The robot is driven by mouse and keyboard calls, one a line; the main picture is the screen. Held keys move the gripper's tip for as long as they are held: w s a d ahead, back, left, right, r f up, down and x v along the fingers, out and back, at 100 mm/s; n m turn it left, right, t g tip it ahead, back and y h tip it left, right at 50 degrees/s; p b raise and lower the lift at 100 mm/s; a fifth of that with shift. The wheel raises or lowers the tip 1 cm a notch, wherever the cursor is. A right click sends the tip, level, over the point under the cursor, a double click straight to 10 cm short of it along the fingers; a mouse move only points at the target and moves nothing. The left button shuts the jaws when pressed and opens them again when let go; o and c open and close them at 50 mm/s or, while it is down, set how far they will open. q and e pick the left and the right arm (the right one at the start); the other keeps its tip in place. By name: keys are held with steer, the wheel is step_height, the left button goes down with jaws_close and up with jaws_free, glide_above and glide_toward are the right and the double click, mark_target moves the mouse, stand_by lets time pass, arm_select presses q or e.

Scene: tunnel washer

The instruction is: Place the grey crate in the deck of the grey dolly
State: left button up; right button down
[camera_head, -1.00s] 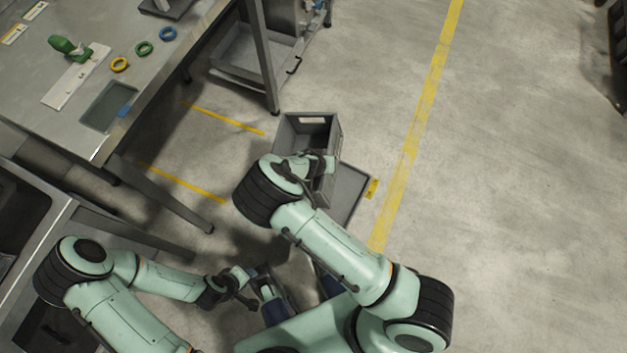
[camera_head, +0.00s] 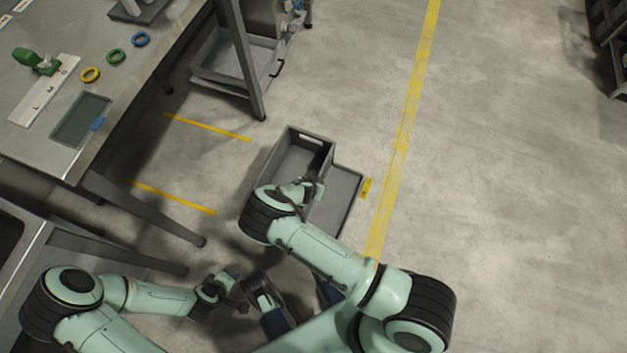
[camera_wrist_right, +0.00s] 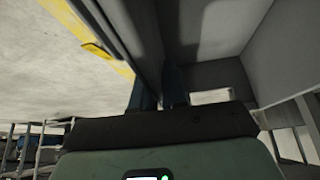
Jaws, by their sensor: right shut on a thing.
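The grey crate (camera_head: 285,160) is an open, empty-looking box with a light slot in its far wall. It overlaps the left part of the grey dolly (camera_head: 347,190) in the head view; whether it touches the deck I cannot tell. My right gripper (camera_head: 312,190) is shut on the crate's right side wall. In the right wrist view the fingers (camera_wrist_right: 160,92) pinch that wall, with the crate's inside (camera_wrist_right: 215,75) to the right. My left gripper (camera_head: 238,297) hangs low, near my base, apart from the crate; its jaw opening is unclear.
A steel table (camera_head: 110,85) with coloured rings stands at the upper left. A grey tray (camera_head: 235,62) lies on a low shelf beyond it. Yellow floor lines (camera_head: 405,130) run past the dolly's right side. The floor to the right is clear; a dark rack stands at the far right.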

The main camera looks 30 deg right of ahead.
steer(key=shift+f+b, duration=1.05)
steer(key=shift+f, duration=2.45)
steer(key=c, duration=1.1)
jaws_free()
steer(key=shift+c, duration=0.2)
arm_select(q)
steer(key=shift+g, duration=0.5)
steer(key=f, duration=0.1)
steer(key=s+f, duration=0.1)
steer(key=s+a+f, duration=0.1)
steer(key=shift+f, duration=0.4)
arm_select(e)
steer(key=p+v, duration=0.2)
steer(key=v, duration=0.2)
steer(key=shift+a+r, duration=0.15)
steer(key=shift+r, duration=0.15)
steer(key=p+v, duration=0.2)
steer(key=v, duration=0.4)
steer(key=shift+s, duration=0.1)
arm_select(q)
step_height(320, 180, up, 6)
steer(key=d, duration=0.2)
steer(key=shift+s+d+f, duration=0.2)
steer(key=shift+s, duration=0.05)
arm_select(e)
steer(key=shift+s+a+r, duration=0.25)
steer(key=shift+a+r, duration=0.05)
steer(key=shift+r, duration=0.3)
